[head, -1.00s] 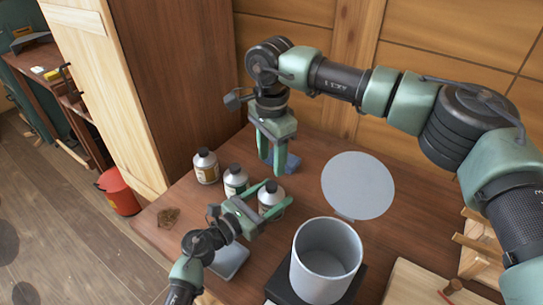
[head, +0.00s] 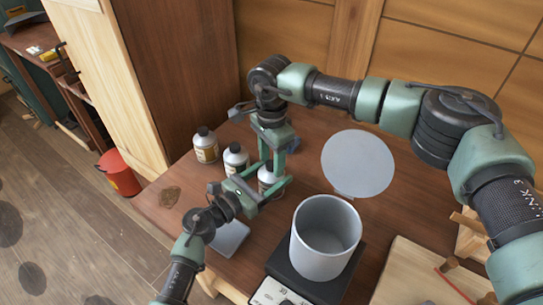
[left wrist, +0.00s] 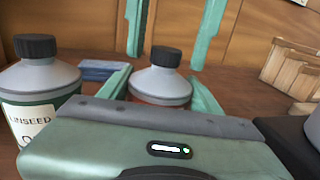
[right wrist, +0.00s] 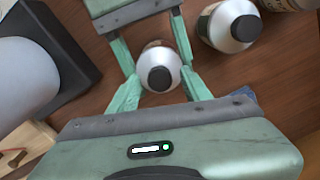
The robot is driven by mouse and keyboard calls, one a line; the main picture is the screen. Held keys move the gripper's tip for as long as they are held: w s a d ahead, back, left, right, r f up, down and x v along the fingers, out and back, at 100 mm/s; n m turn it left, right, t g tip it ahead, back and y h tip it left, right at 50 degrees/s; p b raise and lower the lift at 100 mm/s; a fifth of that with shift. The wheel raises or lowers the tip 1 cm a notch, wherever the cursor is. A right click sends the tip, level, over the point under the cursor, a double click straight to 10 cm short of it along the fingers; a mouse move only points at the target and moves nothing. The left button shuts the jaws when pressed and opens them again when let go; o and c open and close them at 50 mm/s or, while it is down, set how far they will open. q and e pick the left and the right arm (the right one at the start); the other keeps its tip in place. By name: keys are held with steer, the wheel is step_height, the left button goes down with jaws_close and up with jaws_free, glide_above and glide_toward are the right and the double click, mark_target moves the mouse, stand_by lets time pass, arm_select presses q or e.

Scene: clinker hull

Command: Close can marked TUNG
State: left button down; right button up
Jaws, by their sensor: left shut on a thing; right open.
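A small grey can (head: 266,180) with a black cap (left wrist: 166,56) stands on the bench, partly hidden by my grippers. No lettering on it is legible here. My left gripper (head: 271,181) is shut on its body from the side. My right gripper (head: 272,168) points down just above it, open, its fingers either side of the cap in the right wrist view (right wrist: 160,85). I cannot tell whether the cap is seated. Beside it stands a can reading LINSEED (left wrist: 35,105), black-capped; it also shows in the head view (head: 236,158).
A third capped can (head: 206,146) stands at the left. A large grey pot (head: 325,237) on a black scale (head: 290,262) and a round grey disc (head: 358,163) are at the right. A blue object (left wrist: 100,69) lies behind the cans. A wooden cabinet borders the bench's left.

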jaws_close()
steer(key=m, duration=1)
steer(key=shift+m, duration=0.3)
steer(key=m, duration=0.8)
steer(key=shift+m, duration=0.4)
steer(key=m, duration=0.6)
steer(key=shift+m, duration=0.3)
steer(key=shift+o, duration=0.2)
jaws_free()
